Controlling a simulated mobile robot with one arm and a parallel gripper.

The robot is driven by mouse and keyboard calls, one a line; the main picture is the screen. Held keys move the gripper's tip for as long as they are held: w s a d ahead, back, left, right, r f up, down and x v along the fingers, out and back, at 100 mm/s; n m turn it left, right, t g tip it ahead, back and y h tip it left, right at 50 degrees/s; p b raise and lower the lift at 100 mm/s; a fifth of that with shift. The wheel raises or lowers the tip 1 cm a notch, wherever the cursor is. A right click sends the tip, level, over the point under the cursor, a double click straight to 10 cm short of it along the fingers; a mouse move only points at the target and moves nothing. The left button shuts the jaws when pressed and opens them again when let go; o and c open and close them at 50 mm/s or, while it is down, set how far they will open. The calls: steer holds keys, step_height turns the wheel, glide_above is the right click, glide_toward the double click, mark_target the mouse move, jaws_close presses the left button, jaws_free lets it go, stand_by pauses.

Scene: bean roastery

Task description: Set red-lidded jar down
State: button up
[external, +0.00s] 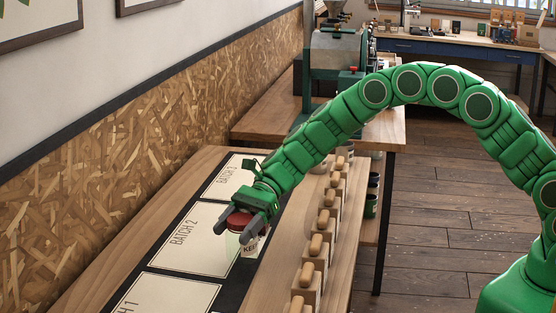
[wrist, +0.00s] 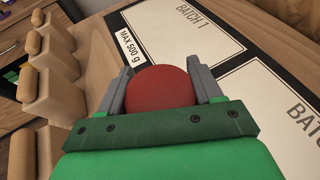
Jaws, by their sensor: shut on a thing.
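The red-lidded jar (external: 243,225) is a clear jar with a red lid and a label. My gripper (external: 246,212) is shut on it near the lid, above the right edge of the BATCH 2 panel (external: 190,246). I cannot tell whether the jar's base touches the mat. In the wrist view the round red lid (wrist: 161,87) sits between the two grey fingers of my gripper (wrist: 164,86), one on each side. The lid hides the jar's body there. The BATCH 1 panel (wrist: 215,28) lies beyond it.
A row of wooden blocks with rounded tops (external: 308,275) runs along the table's right side, near my gripper. A MAX 500 g label (wrist: 130,50) shows on the mat. The BATCH 3 panel (external: 228,180) lies farther back. An OSB wall (external: 120,150) bounds the left.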

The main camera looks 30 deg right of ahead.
mark_target(232, 247)
steer(key=shift+f, duration=1.85)
steer(key=o, duration=1.5)
steer(key=shift+f, duration=0.1)
steer(key=shift+d+r, duration=0.1)
steer(key=shift+r, duration=0.1)
steer(key=v, duration=1.1)
steer(key=shift+w+d+r, duration=0.15)
steer(key=shift+w+d, duration=0.05)
steer(key=shift+d, duration=0.1)
